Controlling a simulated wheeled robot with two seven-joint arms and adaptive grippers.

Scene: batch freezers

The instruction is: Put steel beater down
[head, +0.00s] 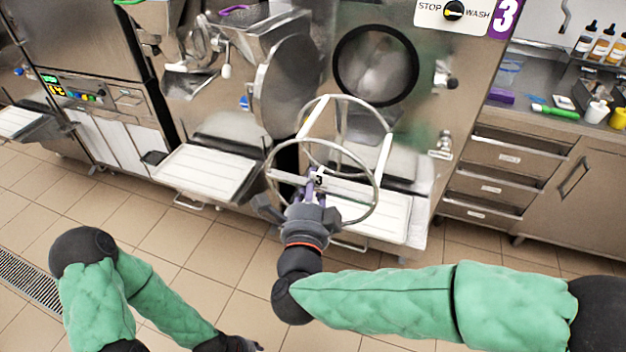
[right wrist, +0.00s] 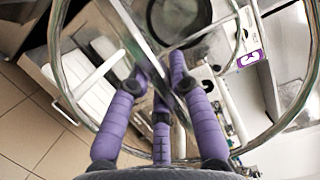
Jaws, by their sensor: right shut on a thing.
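The steel beater (head: 378,166) is an open frame of metal rings and bars. My right gripper (head: 316,186) is shut on its near ring side and holds it up in front of the freezer marked 3 (head: 425,100). In the right wrist view, the purple fingers (right wrist: 162,90) close around a bar of the beater (right wrist: 135,35), whose ring spans the picture. My left arm comes in at the lower left, and the left gripper (head: 240,344) shows only partly at the bottom edge, away from the beater; its jaws are not clear.
Freezer 3 has a round dark-rimmed opening (head: 375,65) and a white drip tray (head: 385,218) below. Another white tray (head: 205,170) stands left of it. A steel counter (head: 545,120) with bottles, cups and a green-handled tool is at right. Tiled floor lies open in front.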

